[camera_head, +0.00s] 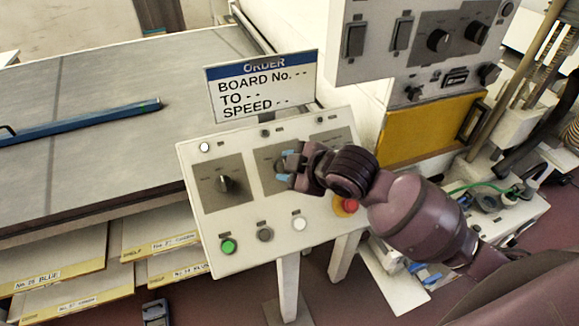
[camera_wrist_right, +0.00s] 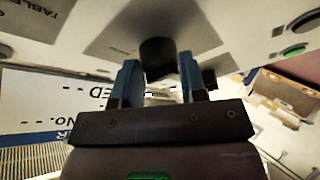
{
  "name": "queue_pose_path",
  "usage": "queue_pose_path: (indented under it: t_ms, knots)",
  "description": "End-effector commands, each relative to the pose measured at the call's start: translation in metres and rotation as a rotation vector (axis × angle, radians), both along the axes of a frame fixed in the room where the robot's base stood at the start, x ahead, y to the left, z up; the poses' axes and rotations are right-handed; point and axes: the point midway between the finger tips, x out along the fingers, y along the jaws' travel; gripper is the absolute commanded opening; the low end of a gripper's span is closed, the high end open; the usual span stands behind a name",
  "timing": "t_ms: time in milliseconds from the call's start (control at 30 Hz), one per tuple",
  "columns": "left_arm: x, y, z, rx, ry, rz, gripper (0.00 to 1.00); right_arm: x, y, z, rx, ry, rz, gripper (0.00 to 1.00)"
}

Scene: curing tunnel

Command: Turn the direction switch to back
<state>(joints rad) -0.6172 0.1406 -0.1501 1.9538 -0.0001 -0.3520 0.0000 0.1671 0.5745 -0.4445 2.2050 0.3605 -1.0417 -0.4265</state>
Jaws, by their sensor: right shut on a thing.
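The sloped white control panel (camera_head: 262,225) stands at the middle of the head view. It carries grey plates with dark turning knobs. My right gripper (camera_head: 286,165) is at the middle plate, its blue fingertips on the middle knob, which I take for the direction switch. In the right wrist view, this dark knob (camera_wrist_right: 158,58) shows between the two blue fingers of my right gripper (camera_wrist_right: 160,78). The gripper is shut on it. The plate's lettering is too small to read, so I cannot tell the switch's setting. My left gripper is not in view.
A left knob (camera_head: 226,184) sits beside the gripper. A green button (camera_head: 228,246), a white button (camera_head: 299,223) and a red stop button (camera_head: 347,205) are lower. An order sign (camera_head: 262,87) stands behind the panel. A grey upper switch box (camera_head: 375,68) hangs to the right.

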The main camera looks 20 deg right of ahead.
Motion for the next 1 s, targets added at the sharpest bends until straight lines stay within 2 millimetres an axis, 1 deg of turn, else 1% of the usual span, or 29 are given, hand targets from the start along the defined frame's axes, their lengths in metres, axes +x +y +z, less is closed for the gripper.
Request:
queue_pose_path:
  t_ms: [500, 733, 1000]
  knots:
    - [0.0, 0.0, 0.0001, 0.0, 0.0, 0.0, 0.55, 0.0038, -0.0007, 0.0047, -0.335, -0.017, 0.333, 0.15]
    - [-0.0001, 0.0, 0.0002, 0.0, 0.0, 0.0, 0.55, 0.0044, 0.0003, 0.0051, -0.438, -0.02, 0.438, 0.15]
    - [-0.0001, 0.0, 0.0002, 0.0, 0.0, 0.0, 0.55, 0.0043, 0.001, 0.0052, -0.501, -0.021, 0.504, 0.15]
